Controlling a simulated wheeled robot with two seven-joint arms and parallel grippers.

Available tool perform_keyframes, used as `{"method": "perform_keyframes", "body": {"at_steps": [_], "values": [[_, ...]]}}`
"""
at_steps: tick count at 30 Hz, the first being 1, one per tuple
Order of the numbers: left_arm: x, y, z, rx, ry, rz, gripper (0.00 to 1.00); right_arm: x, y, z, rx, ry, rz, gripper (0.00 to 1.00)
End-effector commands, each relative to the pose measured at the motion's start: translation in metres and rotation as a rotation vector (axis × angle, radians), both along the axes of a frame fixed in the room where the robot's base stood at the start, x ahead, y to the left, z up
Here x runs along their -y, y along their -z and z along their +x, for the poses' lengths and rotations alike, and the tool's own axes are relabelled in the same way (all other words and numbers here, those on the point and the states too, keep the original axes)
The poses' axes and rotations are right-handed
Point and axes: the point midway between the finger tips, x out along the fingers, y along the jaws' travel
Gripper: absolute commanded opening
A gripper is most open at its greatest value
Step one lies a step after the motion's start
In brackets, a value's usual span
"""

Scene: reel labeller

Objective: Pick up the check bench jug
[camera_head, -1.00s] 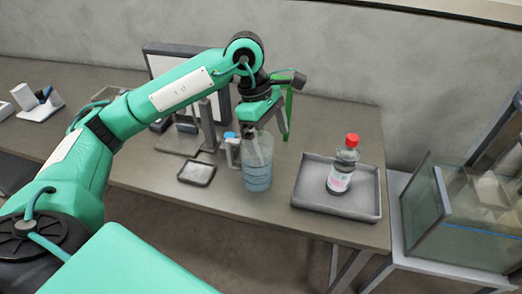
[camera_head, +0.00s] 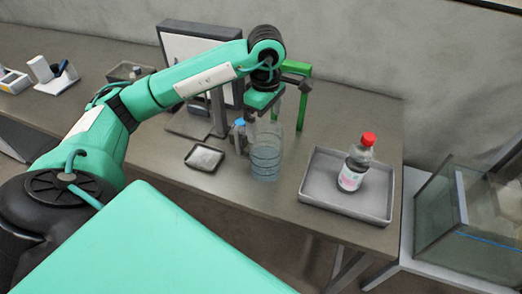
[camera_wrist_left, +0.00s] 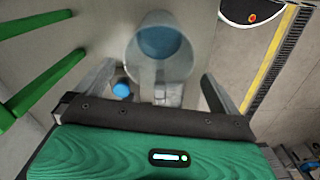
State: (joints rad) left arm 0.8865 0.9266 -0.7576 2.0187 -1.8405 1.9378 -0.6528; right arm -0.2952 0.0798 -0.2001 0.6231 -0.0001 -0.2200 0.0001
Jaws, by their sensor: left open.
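The check bench jug (camera_head: 266,158) is a clear vessel with bluish water, upright on the grey-brown bench. Its grey handle is on its left side in the head view. In the left wrist view, the jug (camera_wrist_left: 162,45) shows from above, its handle pointing towards my gripper. My left gripper (camera_head: 263,112) is above the jug in the head view, and its fingertips are partly hidden there. In the left wrist view, my left gripper (camera_wrist_left: 157,90) is open, with its fingers apart on either side of the handle and none visibly touching it. My right gripper is not in view.
A blue-capped item (camera_wrist_left: 122,90) is close beside the jug's handle. A green frame (camera_head: 304,95) stands behind the jug. A grey tray (camera_head: 325,204) with a red-capped bottle (camera_head: 355,170) is to the right. A small dark-rimmed tray (camera_head: 204,158) is left. A glass tank (camera_head: 450,215) is far right.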

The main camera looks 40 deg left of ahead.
Motion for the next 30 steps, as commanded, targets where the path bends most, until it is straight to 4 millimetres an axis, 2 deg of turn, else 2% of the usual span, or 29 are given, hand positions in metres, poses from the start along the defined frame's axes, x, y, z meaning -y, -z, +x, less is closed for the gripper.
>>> {"method": "perform_keyframes", "body": {"at_steps": [2, 7, 12, 18, 26, 30], "values": [[0.0, 0.004, 0.0, -0.001, 0.0, 0.001, 1.0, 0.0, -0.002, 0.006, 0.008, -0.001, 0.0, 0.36], [-0.001, 0.013, 0.0, -0.003, 0.001, 0.0, 1.0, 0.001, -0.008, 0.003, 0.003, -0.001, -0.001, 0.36], [-0.002, 0.034, 0.0, -0.005, 0.001, 0.0, 1.0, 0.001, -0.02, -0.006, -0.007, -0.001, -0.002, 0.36], [-0.002, 0.055, 0.001, -0.001, -0.001, 0.0, 1.0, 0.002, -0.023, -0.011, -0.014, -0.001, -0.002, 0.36], [-0.002, 0.058, 0.001, 0.0, 0.0, 0.0, 1.0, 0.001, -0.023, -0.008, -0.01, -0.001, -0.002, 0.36], [-0.002, 0.058, 0.001, 0.0, 0.0, 0.0, 0.74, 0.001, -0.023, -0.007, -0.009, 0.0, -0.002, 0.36]]}}
